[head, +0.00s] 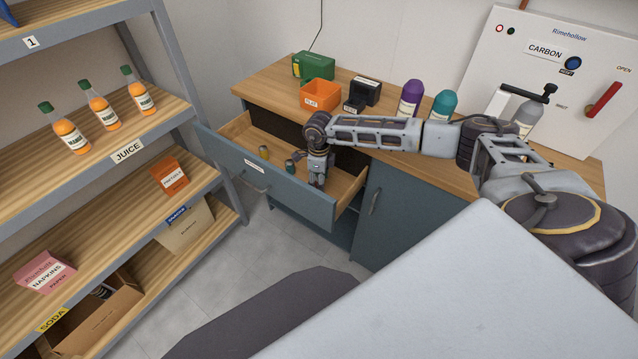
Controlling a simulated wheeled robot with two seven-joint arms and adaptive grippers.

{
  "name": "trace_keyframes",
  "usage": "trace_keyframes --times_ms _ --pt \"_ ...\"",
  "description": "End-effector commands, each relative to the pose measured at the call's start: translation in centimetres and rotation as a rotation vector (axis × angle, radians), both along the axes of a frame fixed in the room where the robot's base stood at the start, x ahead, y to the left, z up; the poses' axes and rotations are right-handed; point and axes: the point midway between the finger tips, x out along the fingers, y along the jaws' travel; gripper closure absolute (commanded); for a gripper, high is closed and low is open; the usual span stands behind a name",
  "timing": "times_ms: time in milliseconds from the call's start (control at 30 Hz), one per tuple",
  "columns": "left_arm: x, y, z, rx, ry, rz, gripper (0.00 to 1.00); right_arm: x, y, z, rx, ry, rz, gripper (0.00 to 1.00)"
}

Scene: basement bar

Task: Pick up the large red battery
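The open drawer (232,165) of the blue-grey cabinet holds small cylindrical batteries. A yellowish one (264,150) lies toward the back left, and a teal one (290,166) lies left of my gripper. My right gripper (317,181) points down into the right part of the drawer. Its fingers are small and dark here, so I cannot tell whether they are open or shut. No large red battery can be clearly made out; the gripper hides the spot below it. My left gripper is not in view.
On the counter stand a green box (314,66), an orange bin (319,94), a black device (365,91), and purple (411,98) and teal (443,106) bottles. A shelf (150,232) with juice bottles stands left. The drawer front juts into the aisle.

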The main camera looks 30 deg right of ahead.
Motion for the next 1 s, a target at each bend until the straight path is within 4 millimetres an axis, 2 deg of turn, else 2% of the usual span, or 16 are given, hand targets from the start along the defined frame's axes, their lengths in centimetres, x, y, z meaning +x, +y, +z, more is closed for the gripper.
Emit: trace_keyframes --times_ms 533,933,1000 --pt "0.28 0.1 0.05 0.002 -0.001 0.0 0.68 -0.01 -0.02 -0.35 -0.001 0.001 0.0 0.47" --pt "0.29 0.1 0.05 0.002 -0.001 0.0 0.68 -0.01 -0.02 -0.34 0.0 0.0 0.0 0.98" --pt "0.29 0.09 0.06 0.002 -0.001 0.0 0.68 0.01 -0.03 -0.31 0.0 0.0 0.0 1.0"
